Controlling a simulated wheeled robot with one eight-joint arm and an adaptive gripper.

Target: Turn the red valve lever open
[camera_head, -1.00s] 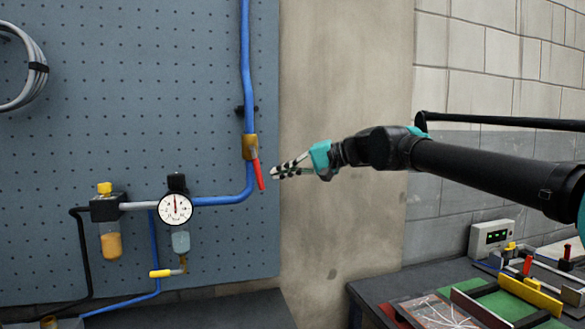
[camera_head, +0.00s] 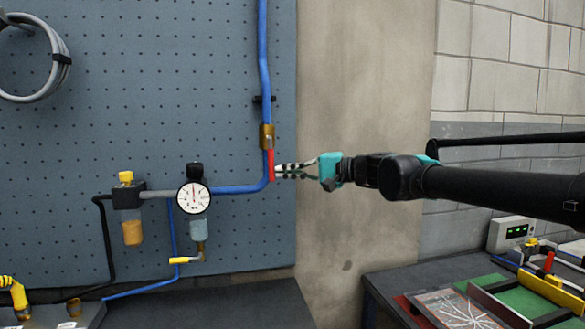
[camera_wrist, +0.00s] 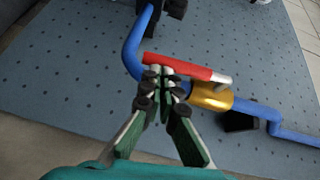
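The red valve lever (camera_head: 271,165) hangs down from the brass valve (camera_head: 267,137) on the blue pipe and lies roughly along the pipe. In the wrist view the lever (camera_wrist: 185,66) runs left from its pivot by the brass body (camera_wrist: 212,97), at a slight angle to the pipe. My gripper (camera_head: 277,172) reaches in from the right, its tips at the lever's lower part. In the wrist view my gripper's (camera_wrist: 158,76) fingertips are together at the lever's near edge. They look shut beside it, not around it; whether they touch it is hard to tell.
A pressure gauge (camera_head: 193,197) and filter bowls hang left of the valve on the blue pegboard (camera_head: 110,75). A pipe clamp (camera_head: 263,99) is above the valve. A bench (camera_head: 400,285) with parts stands at lower right. The wall strip right of the pegboard is bare.

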